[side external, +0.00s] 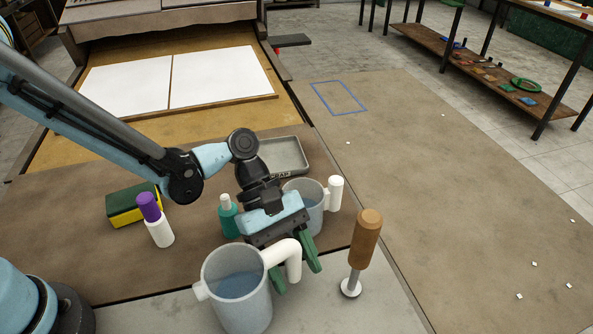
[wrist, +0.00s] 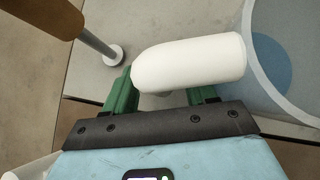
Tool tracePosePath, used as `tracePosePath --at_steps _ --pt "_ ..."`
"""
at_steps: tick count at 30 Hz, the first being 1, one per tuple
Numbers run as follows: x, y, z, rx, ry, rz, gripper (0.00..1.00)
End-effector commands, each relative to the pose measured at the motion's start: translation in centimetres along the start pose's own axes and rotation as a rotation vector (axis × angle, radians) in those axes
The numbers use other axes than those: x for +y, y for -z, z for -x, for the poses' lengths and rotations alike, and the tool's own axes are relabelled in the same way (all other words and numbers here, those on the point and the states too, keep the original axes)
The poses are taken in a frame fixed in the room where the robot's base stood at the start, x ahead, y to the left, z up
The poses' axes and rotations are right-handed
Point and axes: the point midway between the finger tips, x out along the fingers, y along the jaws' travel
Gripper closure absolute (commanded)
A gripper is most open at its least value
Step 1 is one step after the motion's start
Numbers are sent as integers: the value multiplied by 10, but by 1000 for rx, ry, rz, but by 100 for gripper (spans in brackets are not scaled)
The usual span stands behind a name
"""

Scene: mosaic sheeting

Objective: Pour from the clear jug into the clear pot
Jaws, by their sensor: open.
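A clear jug (side external: 243,308) with a white handle (side external: 284,250) and bluish liquid inside stands upright at the front. It also shows in the wrist view (wrist: 258,85), cut off by the right edge, with its handle (wrist: 190,63) across the middle. A second clear vessel, which I take as the clear pot (side external: 309,212), stands behind with a white handle and a bluish inside. My gripper (side external: 296,277) is open, its green fingers by the jug's handle. In the wrist view the gripper (wrist: 162,92) has the handle partly over its right finger; I cannot tell whether they touch.
A wooden-handled tool (side external: 364,240) stands close right of the jug. A teal bottle (side external: 228,220), a purple-capped white bottle (side external: 158,228) and a yellow-green sponge (side external: 130,207) stand left. A grey tray (side external: 290,153) lies behind. The brown surface at right is mostly clear.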

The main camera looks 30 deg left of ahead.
Motion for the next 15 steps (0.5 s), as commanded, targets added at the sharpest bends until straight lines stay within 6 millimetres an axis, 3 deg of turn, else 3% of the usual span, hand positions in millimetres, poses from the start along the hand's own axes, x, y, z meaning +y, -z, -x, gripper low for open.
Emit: tracePosePath --at_steps 4,15 --pt "0 0 0 0 0 0 45" --pt "0 0 0 0 0 0 100"
